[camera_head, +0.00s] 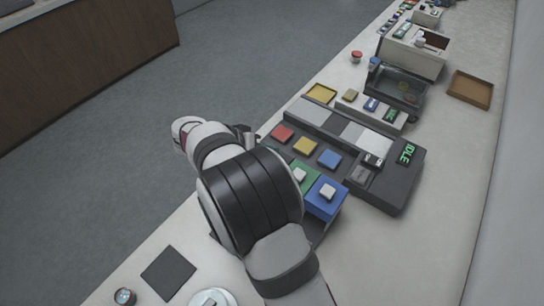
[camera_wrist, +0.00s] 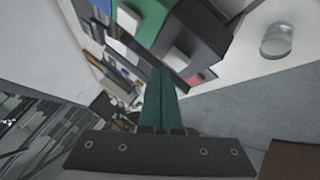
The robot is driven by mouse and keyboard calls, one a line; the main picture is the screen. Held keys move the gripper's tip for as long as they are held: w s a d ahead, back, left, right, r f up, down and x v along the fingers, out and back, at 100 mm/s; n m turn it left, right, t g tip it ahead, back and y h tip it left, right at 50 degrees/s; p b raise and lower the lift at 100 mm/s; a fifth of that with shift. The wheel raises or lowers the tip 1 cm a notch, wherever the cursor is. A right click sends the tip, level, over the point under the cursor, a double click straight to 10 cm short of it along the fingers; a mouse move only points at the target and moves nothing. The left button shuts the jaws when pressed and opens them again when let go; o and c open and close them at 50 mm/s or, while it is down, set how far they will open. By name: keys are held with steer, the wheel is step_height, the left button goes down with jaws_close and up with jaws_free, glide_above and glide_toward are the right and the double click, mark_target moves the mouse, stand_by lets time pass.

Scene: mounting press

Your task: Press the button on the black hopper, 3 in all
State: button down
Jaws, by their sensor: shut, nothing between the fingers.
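The dark hopper (camera_wrist: 203,38) shows at the top of the wrist view, beside the blue and green hoppers. A pale square button (camera_wrist: 180,58) shows on its near side. My gripper (camera_wrist: 162,74) is shut and empty, its two green fingers together. Its tips appear just below the pale button in the picture; I cannot tell whether they touch it. In the head view the green hopper (camera_head: 305,173) and the blue hopper (camera_head: 325,200) each carry a white button. My arm hides the dark hopper and most of my gripper there.
The dark machine has a green display (camera_head: 407,154) reading IDLE. Red (camera_head: 282,133), yellow (camera_head: 305,146) and blue (camera_head: 329,159) pads lie on it. A glass jar (camera_wrist: 277,40) stands near the hopper. A dark square mat (camera_head: 169,272) lies at the bench's front left.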

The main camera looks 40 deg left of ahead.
steer(key=shift+f, duration=0.4)
steer(key=shift+f, duration=0.5)
stand_by(0.5)
steer(key=shift+r, duration=0.95)
steer(key=shift+r, duration=2.5)
stand_by(0.5)
